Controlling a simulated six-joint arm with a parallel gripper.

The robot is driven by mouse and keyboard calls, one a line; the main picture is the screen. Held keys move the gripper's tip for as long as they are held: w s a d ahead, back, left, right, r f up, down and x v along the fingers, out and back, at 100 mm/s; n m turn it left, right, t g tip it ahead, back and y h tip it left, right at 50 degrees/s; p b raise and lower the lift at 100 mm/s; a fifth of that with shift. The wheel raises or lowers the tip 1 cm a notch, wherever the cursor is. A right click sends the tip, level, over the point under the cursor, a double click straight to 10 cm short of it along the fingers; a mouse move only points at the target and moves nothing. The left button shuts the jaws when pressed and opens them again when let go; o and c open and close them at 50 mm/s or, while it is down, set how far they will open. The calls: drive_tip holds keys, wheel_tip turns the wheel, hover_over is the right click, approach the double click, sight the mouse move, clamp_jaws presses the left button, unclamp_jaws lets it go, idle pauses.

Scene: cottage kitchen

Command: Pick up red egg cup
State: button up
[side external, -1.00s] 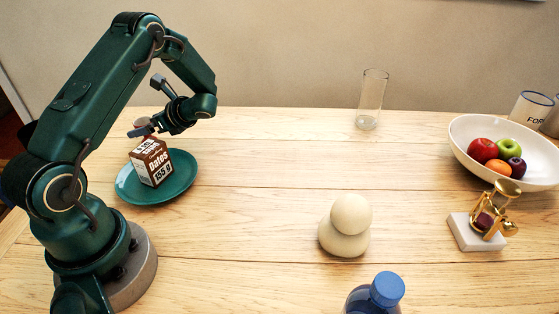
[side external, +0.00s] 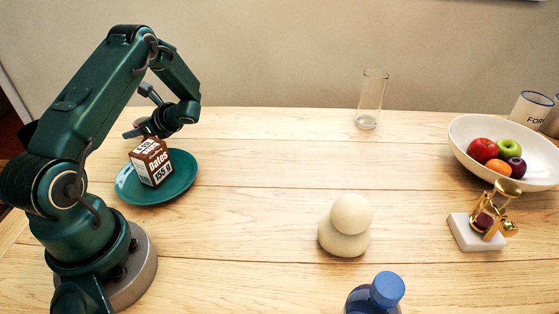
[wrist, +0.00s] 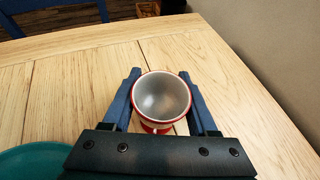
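The red egg cup (wrist: 161,97), with a white inside and a red rim, stands upright in the wrist view. It is between the two blue fingers of my gripper (wrist: 161,73), one on each side of it. The fingers are apart and no firm grip on the cup shows. In the side external view my gripper (side external: 136,131) is low behind the dates box, and I cannot make out the egg cup there.
A brown dates box (side external: 150,163) stands on a teal plate (side external: 183,184) just in front of my gripper. A glass (side external: 371,100), a pale rounded object (side external: 346,228), a blue-capped bottle (side external: 387,290), a brass hourglass-like piece (side external: 490,212) and a fruit bowl (side external: 535,170) stand farther right.

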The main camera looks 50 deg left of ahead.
drive_tip(key=shift+c, duration=0.5)
drive_tip(key=shift+r, duration=0.1)
